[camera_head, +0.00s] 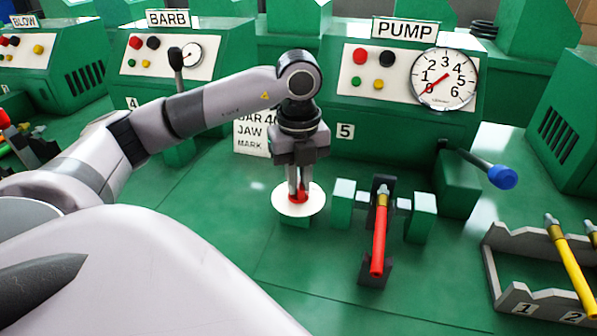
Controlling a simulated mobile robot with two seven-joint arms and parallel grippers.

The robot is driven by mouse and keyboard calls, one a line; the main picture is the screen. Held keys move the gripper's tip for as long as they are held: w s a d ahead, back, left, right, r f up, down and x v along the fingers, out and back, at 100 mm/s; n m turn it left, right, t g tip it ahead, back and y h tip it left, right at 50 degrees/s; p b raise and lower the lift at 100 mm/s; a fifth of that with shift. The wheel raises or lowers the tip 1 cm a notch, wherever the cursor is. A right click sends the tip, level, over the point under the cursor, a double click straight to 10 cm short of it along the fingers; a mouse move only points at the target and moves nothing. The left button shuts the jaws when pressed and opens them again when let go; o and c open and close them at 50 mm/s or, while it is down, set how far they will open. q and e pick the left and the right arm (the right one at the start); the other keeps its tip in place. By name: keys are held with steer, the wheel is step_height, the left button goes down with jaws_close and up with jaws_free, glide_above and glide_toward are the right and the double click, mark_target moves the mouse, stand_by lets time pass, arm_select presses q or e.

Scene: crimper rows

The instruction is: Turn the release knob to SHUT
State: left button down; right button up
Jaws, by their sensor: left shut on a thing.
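My left gripper (298,190) points straight down in the middle of the camera_head view, in front of the PUMP machine (330,105). Its fingers are shut on a small red knob (298,199). The knob sits over a round white plate (299,208) on a green base. The fingers hide part of the knob, and I cannot read any SHUT mark on the plate, so the knob's setting cannot be told. My right gripper is not in view.
Right of the knob, a red hose (379,240) with a brass end lies in a black holder between green jaw blocks (342,205). A blue-ended lever (502,177) sticks out farther right. A grey rack (497,285) holds yellow hoses. The gauge (444,79) needle points near 0.

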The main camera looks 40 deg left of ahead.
arm_select(q)
steer(key=shift+r+n+p, duration=0.1)
steer(key=shift+n+p, duration=0.2)
steer(key=shift+n, duration=0.8)
steer(key=shift+w+a, duration=0.1)
steer(key=c, duration=1.1)
jaws_free()
step_height(320, 180, up, 7)
steer(key=shift+f+p, duration=0.1)
steer(key=shift+p, duration=0.4)
